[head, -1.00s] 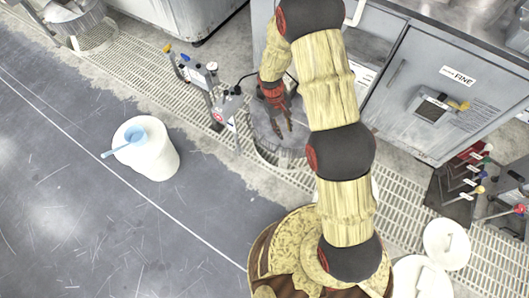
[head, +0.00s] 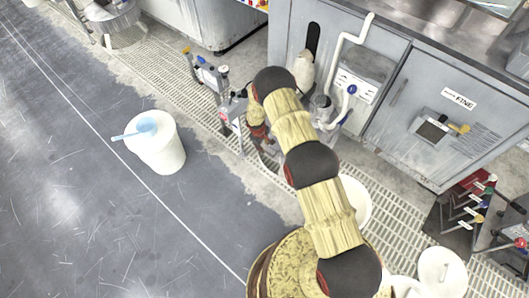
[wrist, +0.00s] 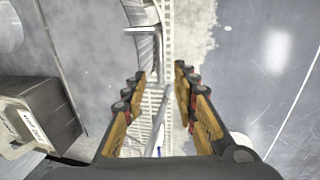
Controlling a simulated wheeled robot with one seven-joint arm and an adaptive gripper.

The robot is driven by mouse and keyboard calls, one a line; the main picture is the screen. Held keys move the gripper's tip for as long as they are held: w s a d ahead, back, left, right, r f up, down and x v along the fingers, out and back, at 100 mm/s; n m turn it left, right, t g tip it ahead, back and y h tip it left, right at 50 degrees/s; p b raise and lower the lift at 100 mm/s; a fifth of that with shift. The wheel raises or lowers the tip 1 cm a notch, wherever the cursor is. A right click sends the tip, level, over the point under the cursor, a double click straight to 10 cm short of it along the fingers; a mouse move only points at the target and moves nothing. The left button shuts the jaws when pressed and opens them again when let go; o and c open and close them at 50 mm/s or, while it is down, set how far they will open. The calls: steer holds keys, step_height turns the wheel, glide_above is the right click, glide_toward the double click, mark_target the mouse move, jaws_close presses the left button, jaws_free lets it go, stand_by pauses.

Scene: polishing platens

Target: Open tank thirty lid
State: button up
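I cannot read any mark that names tank thirty, and no lid is clearly identified as its own. In the wrist view my gripper (wrist: 160,78) is open, its two orange-and-black fingers apart with nothing held between them. A thin grey rod (wrist: 157,100) and floor grating lie below the gap. A round ribbed vessel edge (wrist: 147,48) shows above the left finger. In the head view a ribbed drum (head: 113,32) stands at the upper left. My arm hides most of the area around my gripper there, and its fingertips cannot be made out.
A grey cabinet labelled FINE (head: 410,120) stands at the right. A white bucket with a blue dipper (head: 162,155) stands on the dark floor at left. Valve stands (head: 222,95) rise beside the grating. Coloured-knob levers (head: 472,210) and white containers (head: 440,272) are at lower right.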

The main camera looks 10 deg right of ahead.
steer(key=f, duration=0.2)
steer(key=f+b, duration=0.1)
steer(key=f, duration=0.1)
steer(key=d+f+b, duration=0.1)
steer(key=f, duration=0.1)
steer(key=shift+w+f, duration=0.2)
steer(key=shift+w, duration=0.15)
steer(key=shift+c, duration=1)
jaws_close()
